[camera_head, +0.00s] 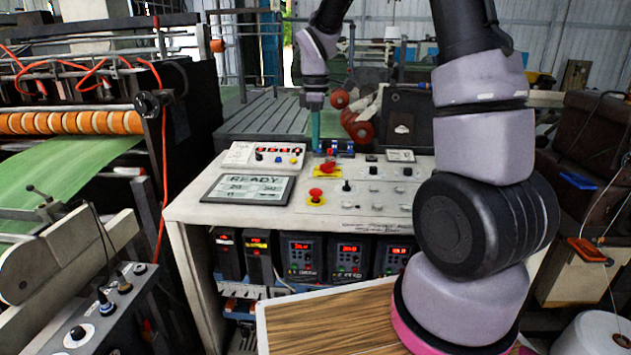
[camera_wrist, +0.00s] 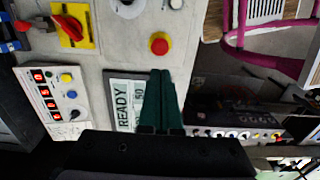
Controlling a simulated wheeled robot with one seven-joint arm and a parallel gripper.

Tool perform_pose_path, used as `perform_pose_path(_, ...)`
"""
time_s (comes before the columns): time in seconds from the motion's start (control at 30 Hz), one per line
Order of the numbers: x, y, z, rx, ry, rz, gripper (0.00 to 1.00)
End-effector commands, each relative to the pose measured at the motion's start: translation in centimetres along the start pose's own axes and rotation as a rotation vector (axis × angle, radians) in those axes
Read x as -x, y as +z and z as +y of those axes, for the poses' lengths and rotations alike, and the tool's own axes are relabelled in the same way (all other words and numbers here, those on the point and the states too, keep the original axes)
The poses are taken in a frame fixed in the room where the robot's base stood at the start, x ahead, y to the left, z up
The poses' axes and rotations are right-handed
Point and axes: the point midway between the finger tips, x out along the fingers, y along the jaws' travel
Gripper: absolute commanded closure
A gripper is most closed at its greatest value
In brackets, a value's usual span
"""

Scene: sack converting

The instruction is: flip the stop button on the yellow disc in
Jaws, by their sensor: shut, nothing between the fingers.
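The stop button (camera_head: 316,193) is a red mushroom head on a round yellow disc (camera_head: 316,202), on the pale console top right of the READY display. It also shows in the wrist view (camera_wrist: 159,43), where only a little yellow shows around the red head. My gripper (camera_head: 316,147) has dark green fingers and is shut and empty. In the head view it points down behind the button, near the back of the console. In the wrist view my fingertips (camera_wrist: 160,74) appear just below the button, apart from it in the picture; their height above the console is unclear.
A red rotary switch on a yellow square plate (camera_head: 327,170) sits behind the button. The READY display (camera_head: 248,189) and a white box with red digits (camera_head: 263,156) lie to the left. Knobs cover the panel (camera_head: 374,198) to the right. A wooden board (camera_head: 335,322) is in front.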

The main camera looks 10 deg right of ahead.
Motion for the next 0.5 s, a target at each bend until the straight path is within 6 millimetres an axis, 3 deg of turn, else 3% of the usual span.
perform_pose_path(0.5,-10.4,0.0,-0.2,0.001,-0.004,-0.002,1.00)
